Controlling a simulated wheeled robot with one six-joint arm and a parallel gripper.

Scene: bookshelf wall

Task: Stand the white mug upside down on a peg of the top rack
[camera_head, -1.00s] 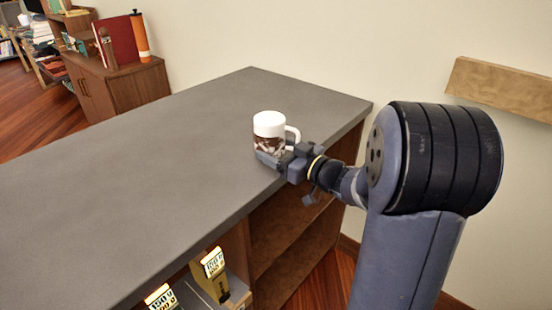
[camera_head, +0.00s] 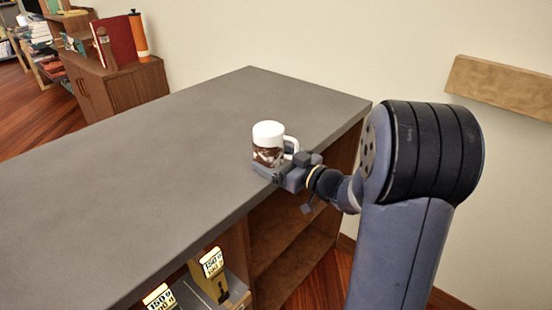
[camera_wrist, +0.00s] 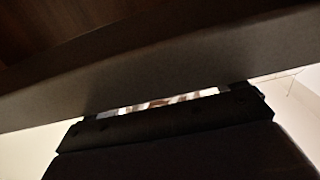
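The white mug (camera_head: 268,146), with a brown pattern on its body, is at the right end of the grey counter near its front edge. Its handle points right. Its top looks plain white, and I cannot tell whether it is the mouth or the base. My gripper (camera_head: 270,172) reaches in from the right, low on the mug, and seems shut on it; the fingers are partly hidden. In the wrist view a thin strip of the mug (camera_wrist: 165,103) shows beyond my dark gripper. I see no pegged rack; a wooden board (camera_head: 503,88) is on the right wall.
The grey counter (camera_head: 130,160) is bare to the left of the mug. Below its front edge are open shelves (camera_head: 285,240) and label stands (camera_head: 213,270). A brown cabinet (camera_head: 125,85) with a red book and an orange bottle stands at the back left.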

